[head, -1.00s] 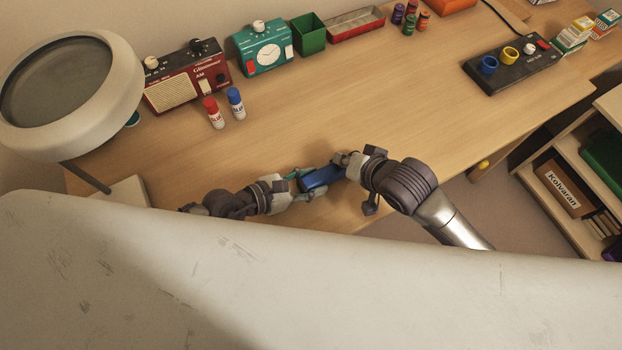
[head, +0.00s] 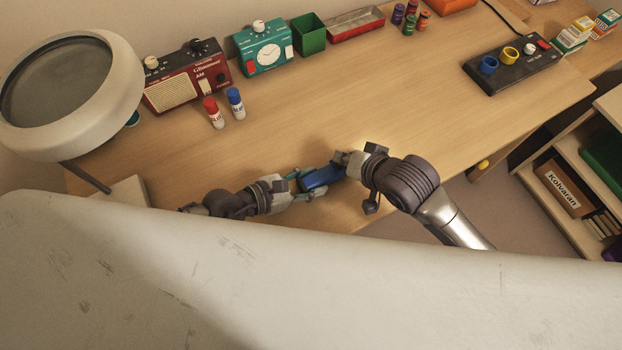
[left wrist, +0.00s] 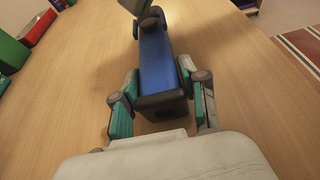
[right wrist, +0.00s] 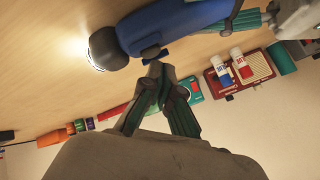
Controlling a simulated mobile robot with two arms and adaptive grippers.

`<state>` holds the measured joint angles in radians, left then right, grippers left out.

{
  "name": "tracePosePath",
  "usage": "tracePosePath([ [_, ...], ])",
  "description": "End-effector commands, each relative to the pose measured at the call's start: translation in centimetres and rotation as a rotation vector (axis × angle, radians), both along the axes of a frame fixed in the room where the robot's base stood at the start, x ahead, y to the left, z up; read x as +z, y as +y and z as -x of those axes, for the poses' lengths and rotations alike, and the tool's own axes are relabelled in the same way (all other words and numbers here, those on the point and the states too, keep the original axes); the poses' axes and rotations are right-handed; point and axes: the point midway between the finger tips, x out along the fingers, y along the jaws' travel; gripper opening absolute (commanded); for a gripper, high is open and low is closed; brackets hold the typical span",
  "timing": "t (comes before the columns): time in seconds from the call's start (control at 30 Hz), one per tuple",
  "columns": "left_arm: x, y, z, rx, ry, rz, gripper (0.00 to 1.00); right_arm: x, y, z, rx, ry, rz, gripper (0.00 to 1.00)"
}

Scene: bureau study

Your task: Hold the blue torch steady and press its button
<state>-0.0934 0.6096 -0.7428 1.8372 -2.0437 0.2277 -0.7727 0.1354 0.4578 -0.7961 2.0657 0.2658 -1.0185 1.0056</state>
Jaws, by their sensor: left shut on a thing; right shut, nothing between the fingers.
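The blue torch (head: 322,178) lies level above the desk's front part, and its lens end glows. In the left wrist view the torch (left wrist: 160,62) sits between the two fingers of my left gripper (left wrist: 162,98), which is shut on its rear body. In the right wrist view the torch (right wrist: 172,24) has a bright lens at its dark head and a small dark button (right wrist: 151,53) on its side. My right gripper (right wrist: 157,70) is shut and empty, its fingertips right by the button. I cannot tell whether they touch it. In the head view my right gripper (head: 344,160) partly hides the torch's head.
A red and a blue glue stick (head: 235,103) stand before the red radio (head: 187,76). A black switch panel (head: 512,64) is at the right. The desk's middle is clear.

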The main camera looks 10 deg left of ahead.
Motion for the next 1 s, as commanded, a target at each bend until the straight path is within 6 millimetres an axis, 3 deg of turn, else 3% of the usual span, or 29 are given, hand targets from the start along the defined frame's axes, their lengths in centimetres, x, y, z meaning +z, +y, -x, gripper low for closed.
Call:
tracePosePath([
  [0.6,0.0,0.0,0.0,0.0,-0.001,0.001,0.01,5.6,0.0,0.0,0.001,-0.003,-0.001,0.0],
  [1.0,0.0,0.0,0.0,0.0,-0.001,0.001,0.01,6.0,0.0,0.0,-0.001,-0.001,0.0,0.0],
])
